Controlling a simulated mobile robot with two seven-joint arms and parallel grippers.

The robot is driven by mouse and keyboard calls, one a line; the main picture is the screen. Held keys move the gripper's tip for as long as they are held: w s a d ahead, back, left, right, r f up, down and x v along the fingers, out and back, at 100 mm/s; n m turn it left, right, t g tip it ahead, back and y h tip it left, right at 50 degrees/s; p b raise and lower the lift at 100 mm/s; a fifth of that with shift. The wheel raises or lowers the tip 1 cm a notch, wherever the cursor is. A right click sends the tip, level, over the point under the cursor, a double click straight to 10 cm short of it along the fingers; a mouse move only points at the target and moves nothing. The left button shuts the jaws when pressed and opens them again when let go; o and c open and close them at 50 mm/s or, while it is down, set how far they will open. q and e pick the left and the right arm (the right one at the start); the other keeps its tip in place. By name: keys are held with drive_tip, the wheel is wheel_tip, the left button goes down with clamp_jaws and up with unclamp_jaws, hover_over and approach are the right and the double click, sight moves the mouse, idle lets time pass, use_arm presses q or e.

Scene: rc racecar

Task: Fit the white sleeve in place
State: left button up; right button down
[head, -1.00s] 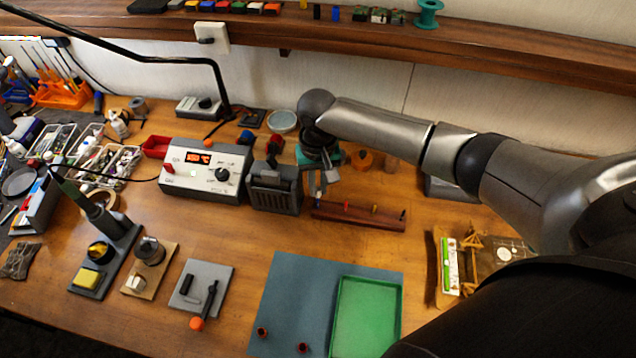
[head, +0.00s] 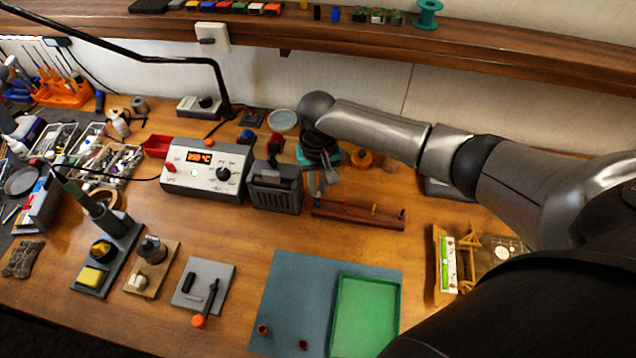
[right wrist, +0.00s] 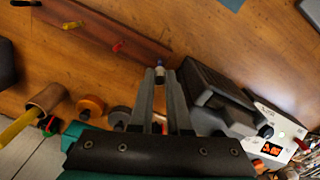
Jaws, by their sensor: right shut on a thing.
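My right gripper (head: 317,192) is at the left end of a long reddish-brown wooden rack (head: 357,214). In the right wrist view, its two fingers (right wrist: 160,74) are shut on a small pale piece with a bluish part (right wrist: 158,65), which appears to be the white sleeve. The fingers hide most of it, and I cannot tell whether it touches the rack. The rack (right wrist: 98,25) carries red (right wrist: 117,47), yellow (right wrist: 72,25) and black (right wrist: 25,3) pieces along its length. My left gripper is not in view.
A dark ribbed box (head: 275,190) stands close left of my gripper, beside the soldering station (head: 205,172). An orange spool (head: 362,160) is behind the rack. A blue mat (head: 290,290) with a green tray (head: 365,335) lies in front. Bare wood separates mat and rack.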

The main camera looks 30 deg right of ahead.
sight(318, 196)
drive_tip(key=shift+f, duration=0.2)
idle(0.3)
drive_tip(key=shift+f+b, duration=1)
drive_tip(key=shift+f, duration=1.05)
drive_tip(key=c, duration=0.8)
unclamp_jaws()
drive_tip(key=shift+o, duration=0.3)
drive_tip(key=o, duration=0.3)
drive_tip(key=shift+o, duration=0.2)
